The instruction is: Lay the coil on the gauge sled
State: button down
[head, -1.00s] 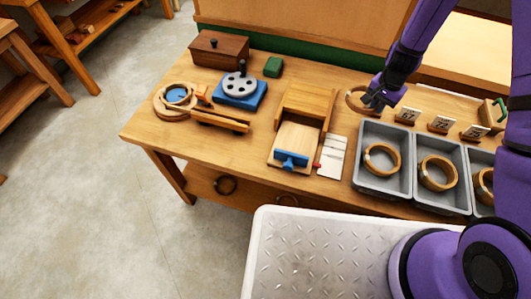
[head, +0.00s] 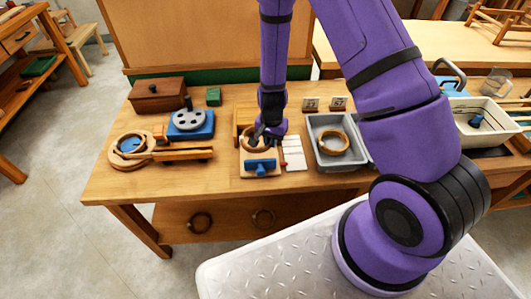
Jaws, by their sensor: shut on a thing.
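My gripper (head: 266,134) is shut on a bark coil (head: 247,146), a tan ring that it partly covers. The coil is over the pale board of what looks like the gauge sled (head: 248,171), with a blue handle (head: 261,166) at its near end. The sled's raised wooden far part is partly hidden by my wrist. I cannot tell whether the coil touches the board or hangs just above it.
A grey bin (head: 346,164) with another coil (head: 333,142) stands right of the sled, beside a white marked card (head: 293,152). At left are a blue-based disc device (head: 191,124), a wooden box (head: 157,95) and a round wooden piece (head: 128,147).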

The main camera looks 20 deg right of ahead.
aim_at(271, 152)
jog(key=shift+f, duration=2.85)
jog(key=c, duration=1.2)
grip_release()
jog(key=shift+f, duration=0.15)
jog(key=shift+o, duration=0.2)
